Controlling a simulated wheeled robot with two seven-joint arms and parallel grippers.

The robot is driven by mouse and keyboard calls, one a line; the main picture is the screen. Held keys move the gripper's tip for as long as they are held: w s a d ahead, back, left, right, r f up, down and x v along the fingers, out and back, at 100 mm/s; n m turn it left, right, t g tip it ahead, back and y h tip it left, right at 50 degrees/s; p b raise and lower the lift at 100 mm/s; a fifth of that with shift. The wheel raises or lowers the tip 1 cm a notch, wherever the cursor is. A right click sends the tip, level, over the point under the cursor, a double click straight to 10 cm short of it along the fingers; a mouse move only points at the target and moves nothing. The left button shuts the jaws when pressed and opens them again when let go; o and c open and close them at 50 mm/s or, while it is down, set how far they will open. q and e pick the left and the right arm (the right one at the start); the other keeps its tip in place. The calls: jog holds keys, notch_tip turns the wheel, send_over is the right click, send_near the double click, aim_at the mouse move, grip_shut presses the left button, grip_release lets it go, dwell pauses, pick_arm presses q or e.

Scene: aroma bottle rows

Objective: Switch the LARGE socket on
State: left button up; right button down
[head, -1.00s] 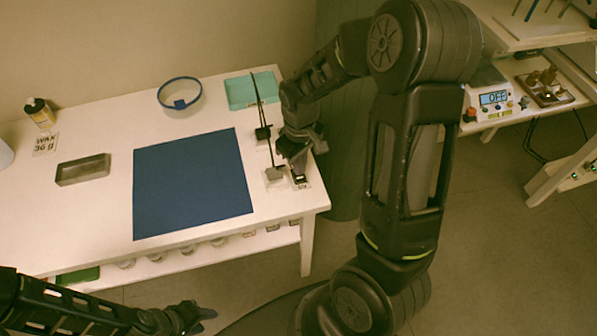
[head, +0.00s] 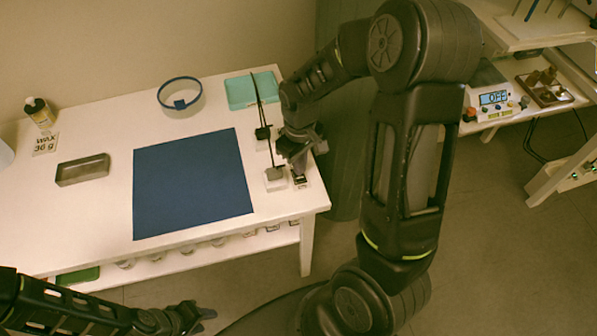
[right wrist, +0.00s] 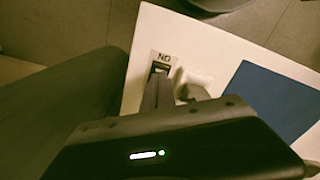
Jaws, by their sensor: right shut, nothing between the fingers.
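Two pale sockets stand by the table's right edge, a front one (head: 275,179) and a rear one (head: 262,143), each with a dark upright cord or rod. I cannot read which is LARGE. A small dark switch (head: 300,181) sits right of the front socket. In the right wrist view the switch (right wrist: 160,68) shows beside an upside-down ON label (right wrist: 164,57). My right gripper (head: 298,171) is shut and empty, its tips at or just above the switch; contact is unclear. My left gripper (head: 205,317) is low in the head view, away from the table; its opening is unclear.
A blue mat (head: 192,185), a metal tray (head: 83,170), a blue ring (head: 180,94) and a teal tray (head: 240,92) lie on the white table. A small bottle (head: 39,112) stands at the left. A scale (head: 493,99) reading OFF sits on the right shelf.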

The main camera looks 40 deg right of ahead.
jog(key=shift+f+b, duration=0.9)
jog(key=shift+f, duration=0.25)
dwell(0.6)
jog(key=shift+r+p, duration=2.75)
jog(key=shift+r, duration=0.8)
